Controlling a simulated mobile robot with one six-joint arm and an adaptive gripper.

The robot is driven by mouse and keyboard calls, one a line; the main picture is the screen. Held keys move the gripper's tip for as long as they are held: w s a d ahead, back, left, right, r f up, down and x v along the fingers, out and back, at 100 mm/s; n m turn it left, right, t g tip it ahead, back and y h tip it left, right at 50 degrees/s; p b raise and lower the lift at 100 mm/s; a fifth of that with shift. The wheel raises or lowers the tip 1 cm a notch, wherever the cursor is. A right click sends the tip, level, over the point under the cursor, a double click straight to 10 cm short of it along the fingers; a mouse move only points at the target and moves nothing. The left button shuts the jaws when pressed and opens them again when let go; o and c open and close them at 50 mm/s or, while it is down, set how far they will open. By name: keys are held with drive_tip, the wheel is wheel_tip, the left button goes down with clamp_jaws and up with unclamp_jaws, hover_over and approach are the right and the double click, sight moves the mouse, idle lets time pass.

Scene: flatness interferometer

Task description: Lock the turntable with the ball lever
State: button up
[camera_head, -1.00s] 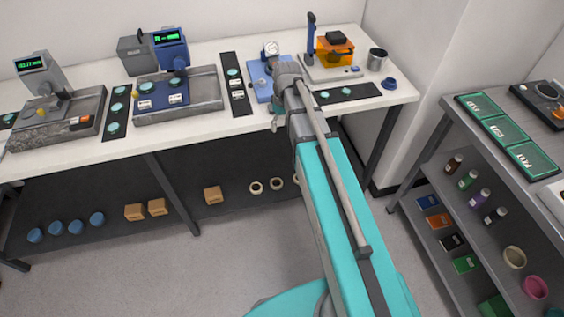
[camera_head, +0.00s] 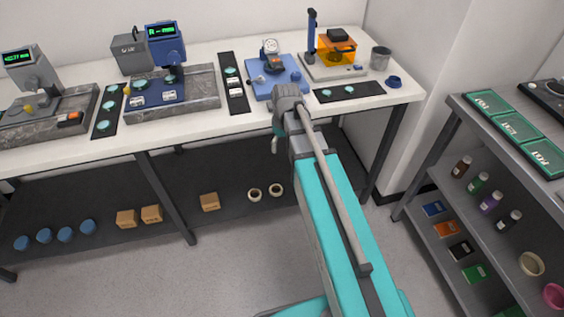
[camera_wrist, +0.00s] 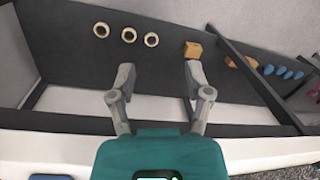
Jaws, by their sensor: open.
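My gripper shows in the wrist view (camera_wrist: 159,75) with its two fingers spread and nothing between them. In the head view my wrist is at the bench's front edge, below the blue gauge stand, and my fingers are mostly hidden. A left instrument (camera_head: 32,75) with a green display has a small yellow ball (camera_head: 28,108) by its base. A middle blue instrument (camera_head: 166,45) stands on a grey slab with another small yellow ball (camera_head: 127,91) at its left. I cannot tell which part is the turntable or whether either ball is its lever.
The white bench (camera_head: 235,125) carries a blue gauge stand (camera_head: 290,86), an orange-housed device (camera_head: 340,52) and a metal cup (camera_head: 380,58). Rings (camera_head: 255,195) and boxes (camera_head: 209,202) lie on the lower shelf. A grey rack (camera_head: 455,99) stands right. Floor is clear in front.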

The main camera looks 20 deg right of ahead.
drive_tip(key=shift+m, duration=0.3)
drive_tip(key=shift+s+a+f+b, duration=0.1)
drive_tip(key=shift+s+f+b, duration=0.15)
drive_tip(key=shift+f+b, duration=0.45)
drive_tip(key=shift+s+d+f+b, duration=0.1)
drive_tip(key=shift+s+f+b, duration=0.1)
drive_tip(key=shift+f+b, duration=0.5)
drive_tip(key=shift+s+a+f+b, duration=0.1)
drive_tip(key=shift+s+f+b, duration=0.15)
drive_tip(key=shift+f+b, duration=0.45)
drive_tip(key=shift+f, duration=0.15)
drive_tip(key=shift+s, duration=0.1)
drive_tip(key=s+m, duration=0.3)
drive_tip(key=s, duration=0.5)
wheel_tip(320, 180, up, 12)
drive_tip(key=h+p, duration=0.1)
drive_tip(key=p, duration=1.1)
drive_tip(key=shift+a+t+p, duration=0.3)
drive_tip(key=shift+a+t, duration=0.1)
